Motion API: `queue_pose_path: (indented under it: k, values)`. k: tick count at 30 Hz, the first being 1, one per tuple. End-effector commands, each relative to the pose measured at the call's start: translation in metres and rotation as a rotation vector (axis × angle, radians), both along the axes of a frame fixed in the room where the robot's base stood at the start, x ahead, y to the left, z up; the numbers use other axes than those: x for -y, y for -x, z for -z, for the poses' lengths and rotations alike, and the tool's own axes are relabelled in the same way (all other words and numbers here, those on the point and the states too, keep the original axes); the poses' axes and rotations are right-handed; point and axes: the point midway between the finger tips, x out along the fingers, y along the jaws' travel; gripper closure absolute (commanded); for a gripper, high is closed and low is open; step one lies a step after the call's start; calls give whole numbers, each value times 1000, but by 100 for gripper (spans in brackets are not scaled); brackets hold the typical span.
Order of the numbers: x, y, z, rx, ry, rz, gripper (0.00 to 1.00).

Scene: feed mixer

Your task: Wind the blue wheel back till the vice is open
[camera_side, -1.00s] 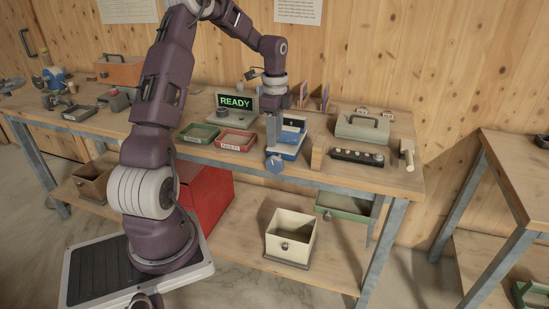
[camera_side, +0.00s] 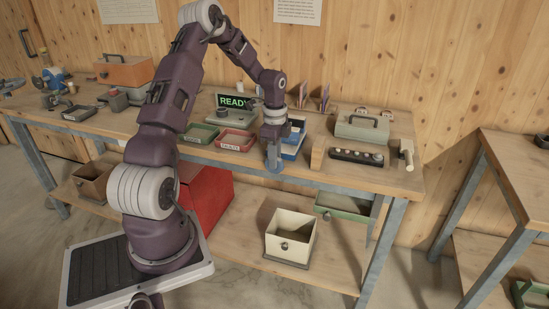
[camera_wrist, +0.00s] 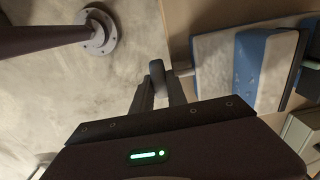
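The vice (camera_side: 291,148), blue with a pale grey top, sits at the bench's front edge. It also fills the upper right of the wrist view (camera_wrist: 245,65). Its blue wheel (camera_side: 274,169) hangs at the front, just beyond the bench edge. In the wrist view the wheel (camera_wrist: 157,69) shows nearly edge-on and dark, on a short shaft from the vice. My gripper (camera_side: 273,157) points down at the wheel. In the wrist view its fingers (camera_wrist: 158,88) lie on either side of the wheel's rim. Whether they press on it is not clear. The vice's jaw gap is not clearly visible.
A screen (camera_side: 234,101) reading READY, partly covered by my arm, stands behind. Green (camera_side: 200,134) and red (camera_side: 236,141) trays lie left of the vice. A wooden block (camera_side: 318,153) and a dark button strip (camera_side: 356,157) are right. Open space lies before the bench edge.

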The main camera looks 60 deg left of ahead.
Motion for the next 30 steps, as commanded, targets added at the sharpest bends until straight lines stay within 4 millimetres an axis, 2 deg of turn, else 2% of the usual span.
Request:
queue_pose_path:
  k: [14, 30]
  values:
    - [-3, 4, 0, 69, 70, -5, 100]
    - [-12, 13, 6, 406, 410, -10, 100]
